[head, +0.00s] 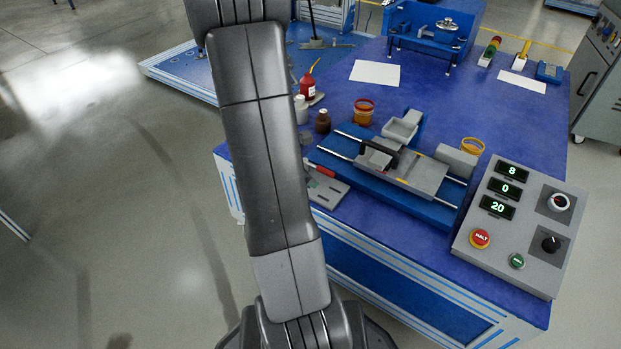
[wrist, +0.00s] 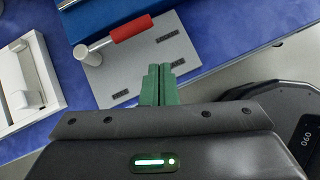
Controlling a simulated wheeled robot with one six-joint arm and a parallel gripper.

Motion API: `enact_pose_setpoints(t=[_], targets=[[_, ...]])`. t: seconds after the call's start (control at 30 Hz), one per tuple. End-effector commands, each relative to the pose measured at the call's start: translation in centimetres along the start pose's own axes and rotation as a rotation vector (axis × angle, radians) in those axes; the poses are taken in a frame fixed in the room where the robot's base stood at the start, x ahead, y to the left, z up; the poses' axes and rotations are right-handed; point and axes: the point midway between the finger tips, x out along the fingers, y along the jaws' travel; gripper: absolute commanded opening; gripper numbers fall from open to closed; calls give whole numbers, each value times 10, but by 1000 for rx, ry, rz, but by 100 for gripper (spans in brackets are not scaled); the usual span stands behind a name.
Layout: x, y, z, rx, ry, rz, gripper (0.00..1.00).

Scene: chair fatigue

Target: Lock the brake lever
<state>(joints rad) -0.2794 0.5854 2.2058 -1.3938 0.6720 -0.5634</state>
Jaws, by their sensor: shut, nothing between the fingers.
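The brake lever has a red grip (wrist: 131,27) on a metal arm, which runs from a pivot post (wrist: 82,53) at the left of a grey plate (wrist: 150,62). Dark label strips lie on the plate. In the head view the red grip (head: 320,169) and part of the plate (head: 328,192) show just right of my arm. My gripper (wrist: 160,68) has green fingers, closed together and empty. In the wrist view they appear over the plate's near edge, below the red grip and apart from it.
A blue rig with a sliding carriage (head: 405,173) stands behind the plate. A control box (head: 520,225) with displays and a red HALT button (head: 480,239) is at the right. Bottles and jars stand behind my arm's right side. A white device (wrist: 22,85) is left of the plate.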

Motion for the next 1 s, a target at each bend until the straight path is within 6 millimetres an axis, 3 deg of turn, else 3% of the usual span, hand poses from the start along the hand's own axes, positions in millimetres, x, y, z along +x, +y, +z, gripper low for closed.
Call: enact_pose_setpoints(t=[0.03, 0.1, 0.4, 0.6, 1.0], targets=[[-17, -1, 5, -2, -1, 6, 0], [-30, -5, 5, -3, 0, 6, 0], [-77, -16, 6, -1, 0, 5, 0], [-88, -20, 4, -1, 1, 3, 0], [-89, -21, 4, 0, 1, 2, 0]])
